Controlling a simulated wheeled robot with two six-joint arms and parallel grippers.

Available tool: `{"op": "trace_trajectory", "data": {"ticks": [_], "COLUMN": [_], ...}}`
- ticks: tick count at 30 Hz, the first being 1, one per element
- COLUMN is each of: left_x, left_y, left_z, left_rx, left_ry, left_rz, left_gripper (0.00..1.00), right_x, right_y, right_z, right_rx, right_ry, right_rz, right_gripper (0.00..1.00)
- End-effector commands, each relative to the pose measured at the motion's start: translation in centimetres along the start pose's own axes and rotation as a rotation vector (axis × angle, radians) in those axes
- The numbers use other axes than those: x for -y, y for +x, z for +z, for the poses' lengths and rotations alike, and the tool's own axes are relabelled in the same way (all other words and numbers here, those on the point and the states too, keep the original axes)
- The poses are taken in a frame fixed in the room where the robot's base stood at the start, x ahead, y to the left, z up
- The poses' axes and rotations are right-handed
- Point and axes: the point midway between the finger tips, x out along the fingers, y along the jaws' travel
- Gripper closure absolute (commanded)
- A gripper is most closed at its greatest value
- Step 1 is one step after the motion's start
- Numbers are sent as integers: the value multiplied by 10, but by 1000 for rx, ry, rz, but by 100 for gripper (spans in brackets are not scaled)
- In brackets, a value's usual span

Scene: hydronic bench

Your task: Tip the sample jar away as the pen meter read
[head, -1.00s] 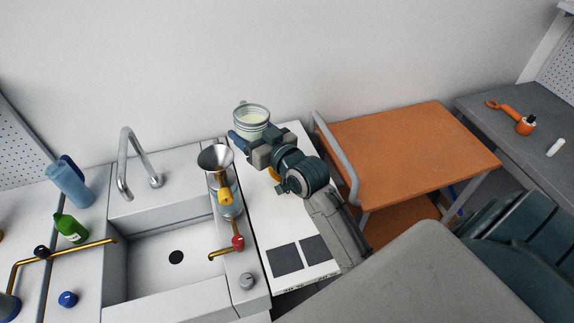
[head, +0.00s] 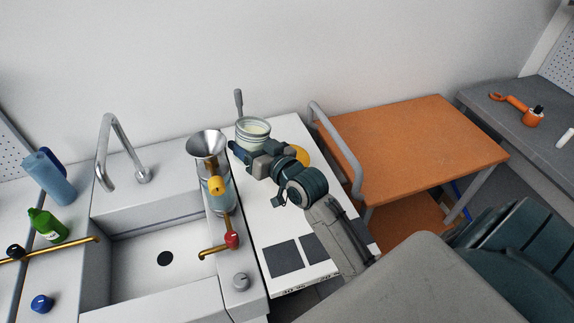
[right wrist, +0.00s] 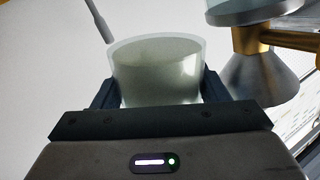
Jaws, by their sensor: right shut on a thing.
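The sample jar (head: 253,130) is clear glass with pale yellowish contents. My right gripper (head: 250,150) is shut around its sides, and the jar looks roughly upright over the white counter; I cannot tell if its base touches. In the right wrist view the jar (right wrist: 157,72) sits between both fingers. A thin grey upright stick, perhaps the pen meter (head: 239,101), shows just behind the jar; it also shows in the right wrist view (right wrist: 97,18). No reading is visible. My left gripper is out of view.
A metal funnel (head: 207,145) on a clear vessel with brass piping and a red-handled tap (head: 231,240) stands left of the jar. The sink (head: 150,260) lies further left. A yellow round thing (head: 301,155) is partly hidden by my arm. An orange cart (head: 420,140) stands right.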

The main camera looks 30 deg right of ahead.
Motion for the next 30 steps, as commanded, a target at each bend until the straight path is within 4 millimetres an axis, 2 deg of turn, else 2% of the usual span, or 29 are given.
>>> {"op": "trace_trajectory", "data": {"ticks": [1,27,30], "left_x": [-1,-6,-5], "left_y": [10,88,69], "left_z": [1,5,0], "left_rx": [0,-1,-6], "left_ry": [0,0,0], "left_rz": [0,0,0], "left_gripper": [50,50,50], "right_x": [-3,-30,-33], "right_y": [0,5,4], "right_z": [9,92,73], "right_rx": [-1,0,1], "right_ry": [4,83,180], "right_rz": [-1,-4,-10], "right_gripper": [65,65,65]}}
